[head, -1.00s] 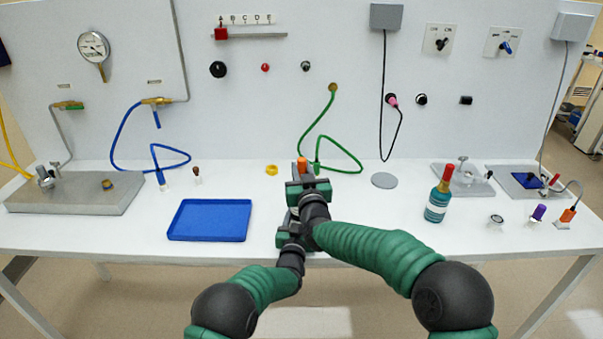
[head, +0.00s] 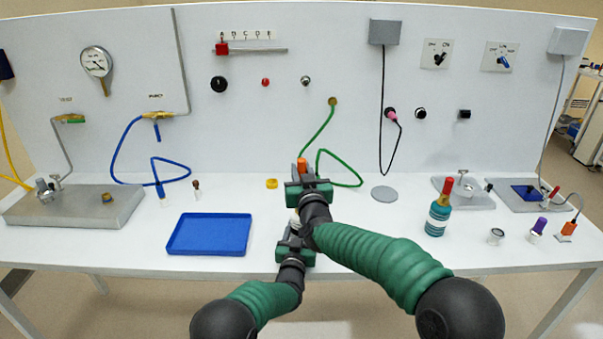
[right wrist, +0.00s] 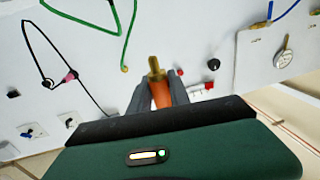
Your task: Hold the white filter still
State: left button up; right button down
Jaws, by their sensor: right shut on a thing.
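My right gripper (head: 301,173) is shut on an orange piece (head: 302,163), held upright over the table's back middle. In the right wrist view, the orange piece (right wrist: 160,94) sits between the fingers, with a brass tip (right wrist: 155,67) beyond it. My left gripper (head: 295,226) is just below and in front of the right one, pointing away from me. A small whitish part (head: 294,217) shows at its tips, perhaps the white filter. My right gripper and arm partly hide it, and I cannot tell whether the left fingers are closed on it.
A green hose (head: 335,157) from the back panel loops down behind my right gripper. A blue tray (head: 210,234) lies to the left, a teal bottle (head: 437,215) to the right. A yellow ring (head: 271,184) and a grey disc (head: 384,194) lie behind. The table between tray and bottle is otherwise clear.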

aim_at(301, 159)
jog(key=shift+r, duration=3.55)
pick_arm(q)
jog(key=o, duration=1.7)
